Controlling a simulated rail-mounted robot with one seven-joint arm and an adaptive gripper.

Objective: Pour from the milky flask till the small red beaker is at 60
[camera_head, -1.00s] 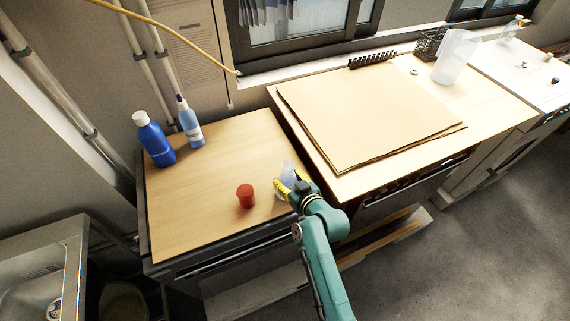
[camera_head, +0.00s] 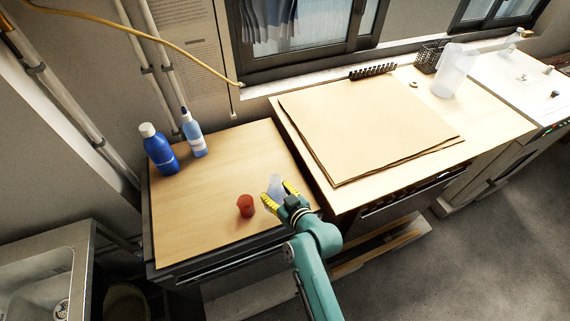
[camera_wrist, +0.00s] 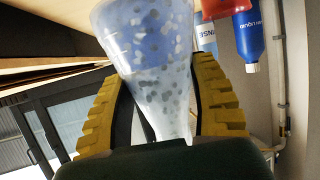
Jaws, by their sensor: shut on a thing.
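The milky flask (camera_head: 275,183) is pale and translucent, and stands between the yellow fingers of my gripper (camera_head: 279,193). In the wrist view my gripper (camera_wrist: 158,80) is shut on the flask (camera_wrist: 152,60), which has a speckled whitish body, wide at the picture's top and narrow towards the palm. Its liquid level cannot be made out. The small red beaker (camera_head: 246,206) stands on the wooden worktop just left of the flask, apart from it. Part of the beaker (camera_wrist: 220,8) shows at the top of the wrist view. Its contents and marks are unreadable.
A blue bottle (camera_head: 159,150) and a light blue wash bottle (camera_head: 194,134) stand at the worktop's back left. The worktop (camera_head: 208,197) is clear around them. To the right, brown sheets (camera_head: 365,115) lie on a higher bench with a clear jug (camera_head: 453,72). A sink (camera_head: 45,270) is at the lower left.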

